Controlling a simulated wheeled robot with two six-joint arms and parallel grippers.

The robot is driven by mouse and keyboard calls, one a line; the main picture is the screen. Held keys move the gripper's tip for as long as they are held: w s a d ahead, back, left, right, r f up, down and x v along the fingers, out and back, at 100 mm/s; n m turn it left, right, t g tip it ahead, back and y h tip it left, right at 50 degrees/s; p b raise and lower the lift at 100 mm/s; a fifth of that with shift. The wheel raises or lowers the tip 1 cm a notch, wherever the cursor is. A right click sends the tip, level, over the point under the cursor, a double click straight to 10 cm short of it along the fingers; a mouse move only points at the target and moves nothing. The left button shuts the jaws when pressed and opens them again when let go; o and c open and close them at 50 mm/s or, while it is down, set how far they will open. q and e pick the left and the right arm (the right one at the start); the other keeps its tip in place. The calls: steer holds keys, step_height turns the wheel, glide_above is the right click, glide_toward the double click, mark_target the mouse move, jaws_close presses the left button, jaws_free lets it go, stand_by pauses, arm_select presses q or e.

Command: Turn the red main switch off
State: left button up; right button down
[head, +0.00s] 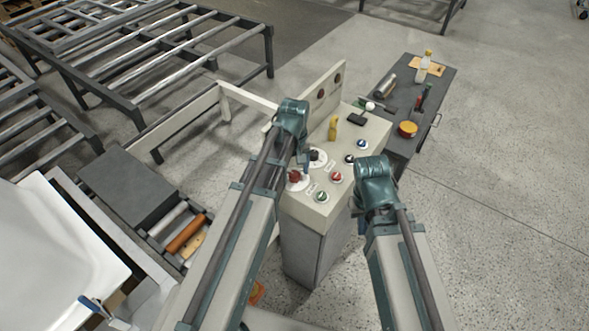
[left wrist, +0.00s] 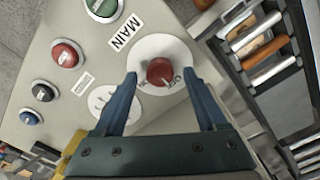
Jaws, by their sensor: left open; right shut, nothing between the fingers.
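The red main switch (left wrist: 160,72) is a round red knob on a white disc, beside a "MAIN" label (left wrist: 124,32) in the left wrist view. In the head view the red knob (head: 295,175) sits at the left edge of the cream control panel (head: 318,203). My left gripper (head: 303,167) is open over it; in the left wrist view its blue fingertips (left wrist: 160,76) lie on either side of the knob, with gaps. I cannot tell how far above the disc they are. My right gripper (head: 361,227) is shut and empty by the panel's right side.
The panel also carries a red button (head: 336,177), a green button (head: 321,197), a black one (head: 350,158), a blue one (head: 362,144) and a second dial (head: 317,157). A dark side table (head: 437,88) stands behind right. Roller racks (head: 170,60) stand at left.

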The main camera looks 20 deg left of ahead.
mark_target(295, 175)
arm_select(q)
step_height(295, 175, up, 13)
steer(key=p, duration=1.2)
steer(key=shift+f, duration=0.15)
steer(key=s+d+f+m+b, duration=0.4)
steer(key=s+d+m+b, duration=0.1)
steer(key=s, duration=0.2)
steer(key=s+d+f+m+y+b, duration=0.1)
steer(key=s+d+f+m+b, duration=0.3)
steer(key=s, duration=0.3)
steer(key=shift+s+d+f+m+b, duration=0.35)
steer(key=shift+d+f+m, duration=0.25)
steer(key=shift+d+f, duration=0.15)
